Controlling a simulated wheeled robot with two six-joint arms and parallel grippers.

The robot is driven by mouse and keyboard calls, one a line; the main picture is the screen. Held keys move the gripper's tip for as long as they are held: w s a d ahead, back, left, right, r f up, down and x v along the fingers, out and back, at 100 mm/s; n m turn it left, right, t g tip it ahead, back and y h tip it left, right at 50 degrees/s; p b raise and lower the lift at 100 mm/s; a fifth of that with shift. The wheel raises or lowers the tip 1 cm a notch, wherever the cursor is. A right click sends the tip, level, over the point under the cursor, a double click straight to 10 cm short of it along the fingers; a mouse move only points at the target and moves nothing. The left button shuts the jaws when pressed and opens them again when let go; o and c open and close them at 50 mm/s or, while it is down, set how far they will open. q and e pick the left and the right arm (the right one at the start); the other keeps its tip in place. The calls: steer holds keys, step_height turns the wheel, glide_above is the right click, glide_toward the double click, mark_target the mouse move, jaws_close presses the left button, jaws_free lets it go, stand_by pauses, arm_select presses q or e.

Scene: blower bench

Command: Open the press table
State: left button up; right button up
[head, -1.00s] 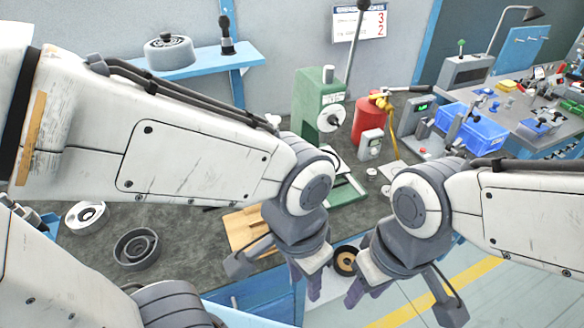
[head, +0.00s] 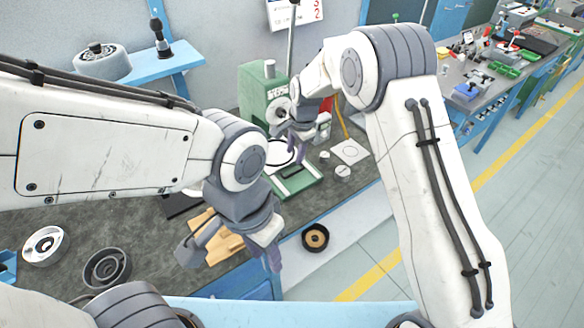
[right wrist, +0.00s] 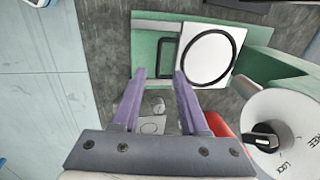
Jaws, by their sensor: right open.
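The green press (head: 262,92) stands on the bench near the back, with a green base (head: 297,186). A white square plate with a black ring (right wrist: 209,55) lies over its base in the right wrist view; my right arm partly covers it in the head view (head: 279,158). A white dial (right wrist: 285,112) marked FREE and LOCK, with a black knob (right wrist: 262,139), is at the right of the wrist view. My right gripper (right wrist: 160,76) is open and empty, its fingertips near the plate's left edge; contact is unclear. My left gripper (head: 271,262) hangs near the bench's front edge, its opening unclear.
A wooden block (head: 215,236) lies beside my left gripper. A black round part with a tan centre (head: 315,237) is in front of the bench. Two round parts (head: 107,267) (head: 45,246) lie at left. A blue shelf (head: 150,70) is behind.

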mark_target(291, 175)
steer(key=f, duration=0.3)
steer(key=w+f+p, duration=0.1)
steer(key=f, duration=0.2)
steer(key=a+f+p, duration=0.1)
steer(key=f, duration=0.2)
steer(key=shift+w+f, duration=0.25)
steer(key=shift+f, duration=0.15)
steer(key=c, duration=0.7)
jaws_close()
steer(key=shift+w+a+r, duration=0.1)
